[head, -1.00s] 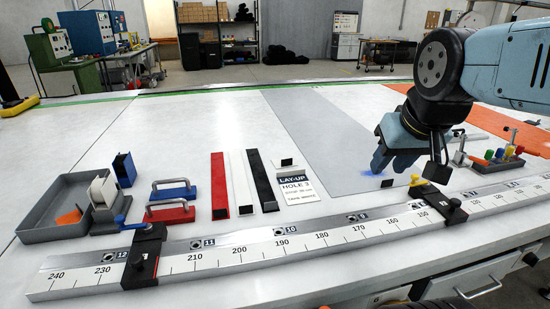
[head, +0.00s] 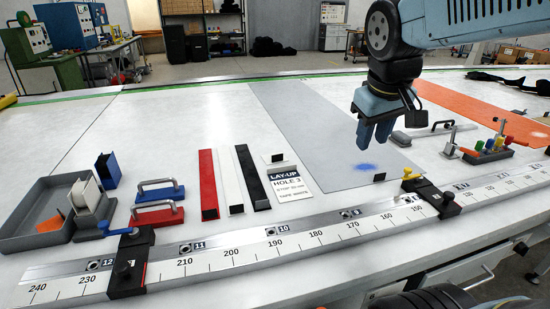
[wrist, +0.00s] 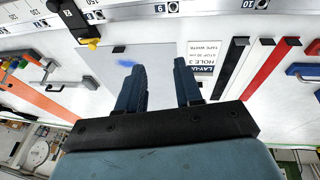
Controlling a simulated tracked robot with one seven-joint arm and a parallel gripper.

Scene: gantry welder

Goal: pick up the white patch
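No loose patch that I can surely call the white patch shows. White things in the head view are a white bar (head: 228,180) between a red bar (head: 208,185) and a black bar (head: 252,178), and a white roll (head: 84,193) on a grey dispenser at the left. A card (head: 290,182) reading "LAY-UP HOLE 3" and "TAPE WHITE" lies right of the bars. My gripper (head: 374,141) is open and empty, above a grey sheet with a blue mark (head: 365,167). In the wrist view its two fingers (wrist: 160,66) stand apart with nothing between them.
A numbered rail (head: 240,246) with black clamps crosses the table's front edge. A rack of coloured pieces (head: 488,155) stands right. The table behind the bars is clear.

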